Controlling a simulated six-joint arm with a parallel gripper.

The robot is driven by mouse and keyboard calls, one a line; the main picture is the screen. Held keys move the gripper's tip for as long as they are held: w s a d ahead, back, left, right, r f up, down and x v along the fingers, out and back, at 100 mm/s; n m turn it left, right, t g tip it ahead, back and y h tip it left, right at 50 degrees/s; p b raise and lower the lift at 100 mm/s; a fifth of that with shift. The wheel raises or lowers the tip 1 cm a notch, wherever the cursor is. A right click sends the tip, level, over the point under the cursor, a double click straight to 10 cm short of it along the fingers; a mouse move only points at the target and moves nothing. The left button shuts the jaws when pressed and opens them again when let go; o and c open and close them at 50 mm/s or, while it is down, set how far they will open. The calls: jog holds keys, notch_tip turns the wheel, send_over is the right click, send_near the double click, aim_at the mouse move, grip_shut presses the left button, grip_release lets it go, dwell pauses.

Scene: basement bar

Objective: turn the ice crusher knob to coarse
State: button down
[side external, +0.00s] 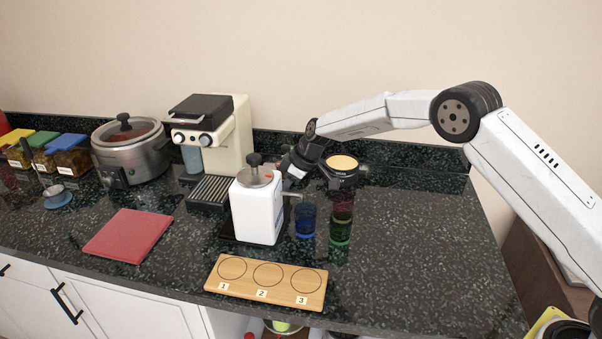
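The white, box-shaped ice crusher (258,212) stands upright on the dark counter, near the middle of the side view. It has a round metal lid with a black knob (255,160) on top, and a metal bar sticks out from its right side. No coarse marking or dial can be read at this size. My gripper (291,168) is just right of and behind the lid, pointing down and left. Its fingers are small, dark and partly hidden by the crusher, so I cannot tell whether they touch it or are open.
Blue (306,221), red (343,204) and green (340,231) glasses stand close right of the crusher. A coffee machine (225,130) stands behind left. A numbered wooden board (240,285) lies in front. The right counter is clear.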

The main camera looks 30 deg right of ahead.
jog(key=shift+s+r, duration=0.1)
jog(key=shift+s+d, duration=0.1)
jog(key=shift+s, duration=0.1)
dwell(0.4)
notch_tip(320, 180, up, 6)
jog(key=shift+f, duration=0.1)
dwell(0.6)
jog(key=shift+w+d+r, duration=0.5)
jog(key=shift+w+d, duration=0.3)
jog(key=shift+w, duration=0.05)
